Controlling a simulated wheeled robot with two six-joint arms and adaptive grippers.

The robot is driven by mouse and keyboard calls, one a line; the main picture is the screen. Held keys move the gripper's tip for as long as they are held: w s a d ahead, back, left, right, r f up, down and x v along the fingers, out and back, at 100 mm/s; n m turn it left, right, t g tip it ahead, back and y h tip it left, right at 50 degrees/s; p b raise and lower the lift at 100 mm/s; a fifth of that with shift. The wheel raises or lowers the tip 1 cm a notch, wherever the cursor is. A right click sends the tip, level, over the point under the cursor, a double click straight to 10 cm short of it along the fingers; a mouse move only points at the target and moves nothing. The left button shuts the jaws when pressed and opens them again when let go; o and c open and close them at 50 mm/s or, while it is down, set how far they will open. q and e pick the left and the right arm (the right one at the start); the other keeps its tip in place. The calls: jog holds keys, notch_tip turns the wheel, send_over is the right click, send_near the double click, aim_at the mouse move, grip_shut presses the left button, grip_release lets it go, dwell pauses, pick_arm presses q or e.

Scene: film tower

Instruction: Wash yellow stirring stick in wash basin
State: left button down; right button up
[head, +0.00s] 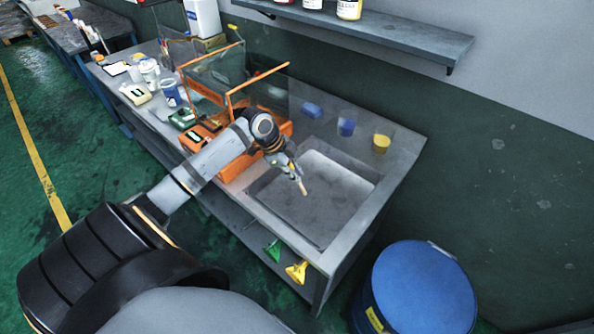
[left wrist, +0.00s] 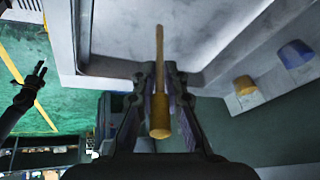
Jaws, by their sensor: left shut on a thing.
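The yellow stirring stick (head: 303,188) is held in my left gripper (head: 295,170), which is shut on it. In the left wrist view the stick (left wrist: 160,105) passes between the fingers of the left gripper (left wrist: 160,85), its thicker rounded end nearer the camera. The thin end points down over the wash basin (head: 318,212), a grey sink set into the bench. I cannot tell whether the tip touches the basin floor. My right gripper (left wrist: 40,72) shows small and dark at the left of the left wrist view; its opening is unclear.
An orange frame (head: 228,97) with an orange tray stands left of the basin. Blue and yellow cups (head: 381,143) stand behind it. A green funnel (head: 274,250) and a yellow funnel (head: 297,272) are at the front. A blue drum (head: 425,285) stands right of the bench.

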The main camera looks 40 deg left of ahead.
pick_arm(q)
notch_tip(320, 180, up, 4)
jog(key=p, duration=0.3)
jog(key=shift+r, duration=0.1)
dwell(0.4)
dwell(1.6)
notch_tip(320, 180, up, 4)
jog(key=p, duration=0.4)
